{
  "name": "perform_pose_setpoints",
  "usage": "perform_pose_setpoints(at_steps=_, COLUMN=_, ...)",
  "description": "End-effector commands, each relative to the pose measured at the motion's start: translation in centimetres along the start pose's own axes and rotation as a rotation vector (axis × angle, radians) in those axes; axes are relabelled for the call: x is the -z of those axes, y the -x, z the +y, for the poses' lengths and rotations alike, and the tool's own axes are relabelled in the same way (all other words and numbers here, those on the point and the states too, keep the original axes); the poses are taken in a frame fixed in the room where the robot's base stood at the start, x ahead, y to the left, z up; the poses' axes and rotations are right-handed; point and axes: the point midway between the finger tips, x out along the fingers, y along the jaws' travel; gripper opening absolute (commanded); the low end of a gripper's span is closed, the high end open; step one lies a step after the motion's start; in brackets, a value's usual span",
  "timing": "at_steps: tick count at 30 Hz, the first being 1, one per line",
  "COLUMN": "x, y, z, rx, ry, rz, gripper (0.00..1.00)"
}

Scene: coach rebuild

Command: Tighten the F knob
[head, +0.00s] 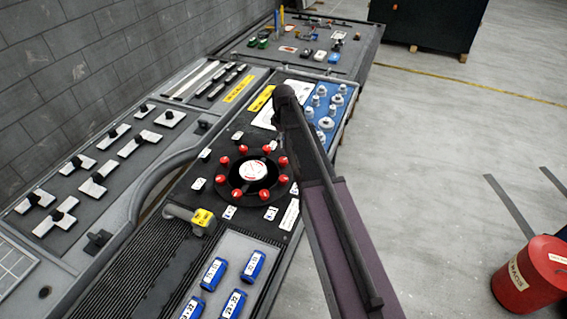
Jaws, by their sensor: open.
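Several red knobs stand in a ring on a round black flange (231,203) on the dark panel, around a white round label (254,170). One red knob (237,193) is at the near side, another red knob (283,178) at the right, and another (243,150) at the far side. Small white cards (198,183) with marks lie around the ring. The letters are too small to read, so I cannot tell which knob is F. My arm (322,185) reaches up from the lower right, just right of the ring. My gripper does not show.
Blue labelled blocks (214,272) and a yellow-tagged grey handle (187,216) are nearer. A blue board with pale round fittings (326,123) lies behind my arm. Switch panels (74,160) line the wall at left. Open floor is at right, with a red drum (528,275) labelled RAGS.

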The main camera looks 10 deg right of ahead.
Motion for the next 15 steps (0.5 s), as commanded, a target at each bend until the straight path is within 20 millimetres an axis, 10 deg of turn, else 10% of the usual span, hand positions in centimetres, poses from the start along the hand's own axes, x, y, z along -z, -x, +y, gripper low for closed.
perform_pose_setpoints(at_steps=15, x=0.1, y=-4.4, z=0.0, rx=0.0, ry=0.001, rz=0.0, gripper=0.84)
